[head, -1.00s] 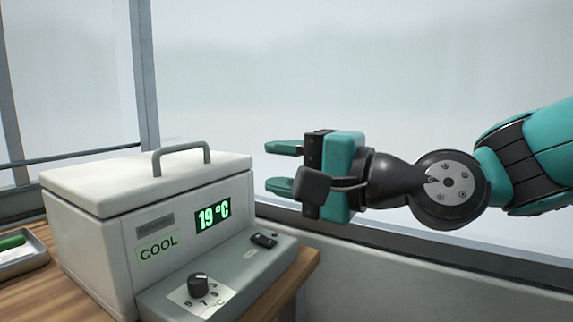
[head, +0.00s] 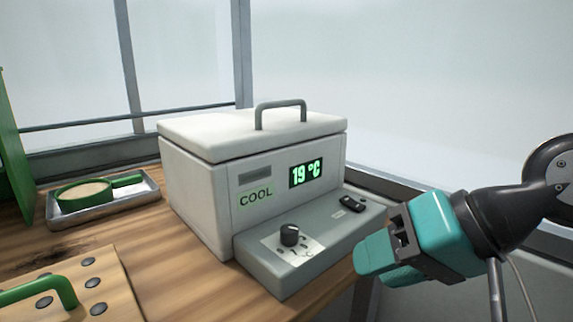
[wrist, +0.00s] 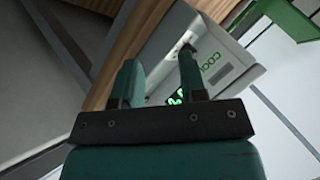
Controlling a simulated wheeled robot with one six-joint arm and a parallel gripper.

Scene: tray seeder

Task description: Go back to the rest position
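My gripper (head: 368,262) is at the right in the head view, low in front of the right end of the white cooler box (head: 190,192) and just off the table's edge. In the wrist view the two teal fingers (wrist: 160,78) stand apart with nothing between them. The cooler box also shows beyond them in the wrist view (wrist: 235,58). Its lid (head: 225,135) is closed, its display (head: 304,174) reads 19 °C, and its control panel (head: 335,228) carries a dark knob (head: 290,235).
A metal tray (head: 150,193) with a green-handled round sieve (head: 84,193) stands left of the box. A wooden board (head: 110,262) with dark round spots and a green handle (head: 68,290) lies front left. Window frames (head: 240,50) rise behind the wooden table (head: 185,265).

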